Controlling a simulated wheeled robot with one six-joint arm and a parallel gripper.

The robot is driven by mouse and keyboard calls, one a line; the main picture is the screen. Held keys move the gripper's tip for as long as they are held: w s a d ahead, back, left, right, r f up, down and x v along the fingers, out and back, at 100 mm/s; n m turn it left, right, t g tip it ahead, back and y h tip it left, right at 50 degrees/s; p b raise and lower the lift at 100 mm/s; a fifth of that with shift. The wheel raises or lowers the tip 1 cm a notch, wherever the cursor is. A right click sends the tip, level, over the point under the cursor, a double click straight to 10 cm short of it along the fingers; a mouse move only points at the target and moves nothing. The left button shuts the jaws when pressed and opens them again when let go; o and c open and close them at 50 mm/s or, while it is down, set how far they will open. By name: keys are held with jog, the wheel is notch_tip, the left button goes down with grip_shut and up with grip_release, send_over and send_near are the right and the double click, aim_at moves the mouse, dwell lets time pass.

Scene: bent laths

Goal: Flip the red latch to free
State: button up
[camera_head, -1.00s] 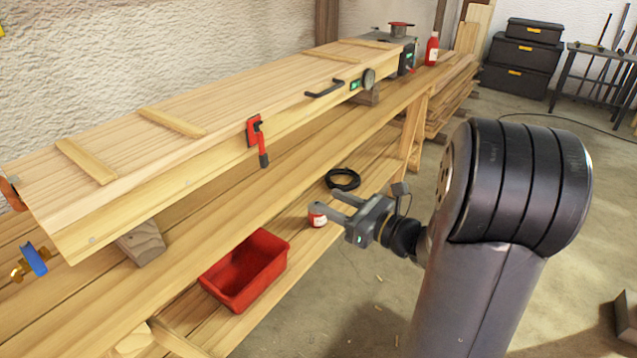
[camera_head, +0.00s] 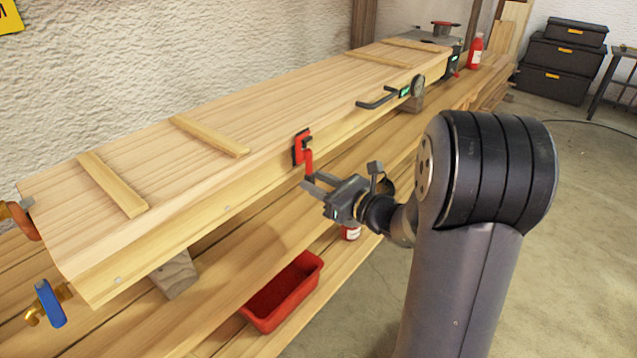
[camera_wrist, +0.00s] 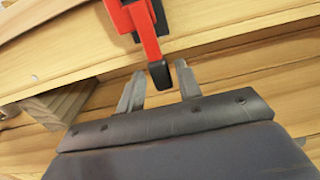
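The red latch (camera_head: 304,150) sits on the front edge of the long wooden box, and its handle hangs down. In the wrist view the latch (camera_wrist: 146,30) enters from the top, and its dark handle tip (camera_wrist: 160,76) reaches down between my finger ends. My gripper (camera_head: 313,187) is just in front of and below the latch. In the wrist view my gripper (camera_wrist: 160,88) has its two grey fingers spread apart, one on each side of the handle tip. I cannot tell whether either finger touches it.
A black handle (camera_head: 377,100) is farther right on the same edge. A blue-handled valve (camera_head: 50,304) is at the lower left. A red bin (camera_head: 284,292) and a bottle (camera_head: 350,233) stand on the lower shelf. Wooden blocks (camera_wrist: 58,104) support the box.

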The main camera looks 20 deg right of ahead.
grip_shut()
jog(key=shift+f+b, duration=0.1)
jog(key=shift+b, duration=0.2)
jog(key=shift+w+d+n+b, duration=0.15)
jog(key=shift+d+n+b, duration=0.1)
jog(key=shift+n+b, duration=0.35)
jog(key=w+d+r+n+b, duration=0.1)
jog(key=n+b, duration=0.2)
jog(key=b, duration=0.1)
jog(key=w+d+r+n+b, duration=0.1)
jog(key=n+b, duration=0.3)
jog(key=d+r+n+b, duration=0.1)
jog(key=d+n+b, duration=0.1)
jog(key=n+b, duration=0.2)
jog(key=shift+w+b, duration=0.35)
jog(key=shift+w, duration=0.05)
jog(key=shift+w+d+r+n+b, duration=0.1)
jog(key=shift+r+n+b, duration=0.45)
jog(key=shift+n+b, duration=0.3)
jog(key=shift+w+d+r+n+b, duration=0.1)
jog(key=shift+r+n+b, duration=0.5)
jog(key=shift+n, duration=0.45)
